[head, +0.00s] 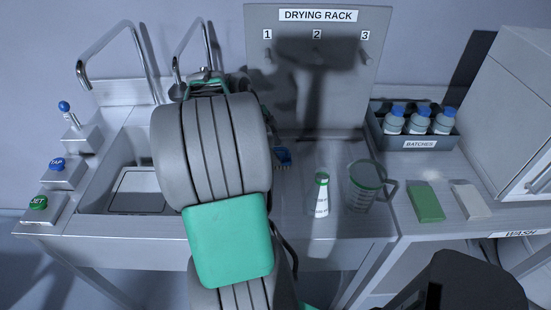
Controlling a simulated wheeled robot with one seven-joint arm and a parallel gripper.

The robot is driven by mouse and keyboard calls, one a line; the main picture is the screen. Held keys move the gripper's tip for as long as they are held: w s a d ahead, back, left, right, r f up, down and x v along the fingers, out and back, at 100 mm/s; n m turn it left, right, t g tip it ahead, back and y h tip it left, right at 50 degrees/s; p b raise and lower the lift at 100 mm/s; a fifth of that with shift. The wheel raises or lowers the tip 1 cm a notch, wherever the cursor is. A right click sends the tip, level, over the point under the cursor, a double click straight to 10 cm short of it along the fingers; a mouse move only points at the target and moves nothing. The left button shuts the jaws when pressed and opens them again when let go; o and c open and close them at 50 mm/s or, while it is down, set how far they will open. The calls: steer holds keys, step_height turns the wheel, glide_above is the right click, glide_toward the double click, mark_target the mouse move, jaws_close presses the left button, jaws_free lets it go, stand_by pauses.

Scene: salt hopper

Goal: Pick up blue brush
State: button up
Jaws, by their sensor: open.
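A small blue item with a bristly look, which seems to be the blue brush (283,157), lies on the steel counter just right of my arm. My arm hides its left side, so I cannot see its full length or handle. My arm rises through the middle of the picture and covers part of the sink and counter. My gripper's fingertips are hidden behind the arm's large grey joint, so I cannot tell how far they are from the brush.
A drying rack (350,85) rises behind. The sink (135,193) and curved taps are left. A batches bin (419,144), green block (426,203) and pale block (470,200) are right.

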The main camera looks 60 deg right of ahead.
mark_target(282, 157)
steer(key=x, duration=0.4)
steer(key=shift+s+d+f+p, duration=0.15)
steer(key=shift+s+f+p, duration=0.1)
steer(key=shift+p, duration=0.15)
jaws_close()
steer(key=shift+r, duration=0.15)
steer(key=shift+r, duration=0.25)
step_height(282, 157, up, 3)
steer(key=shift+w+f+b, duration=0.1)
steer(key=shift+f+b, duration=0.15)
steer(key=shift+b, duration=0.35)
steer(key=w+a+r, duration=0.2)
steer(key=a+r, duration=0.7)
steer(key=a, duration=0.5)
steer(key=shift+r+b, duration=0.3)
steer(key=shift+r, duration=0.1)
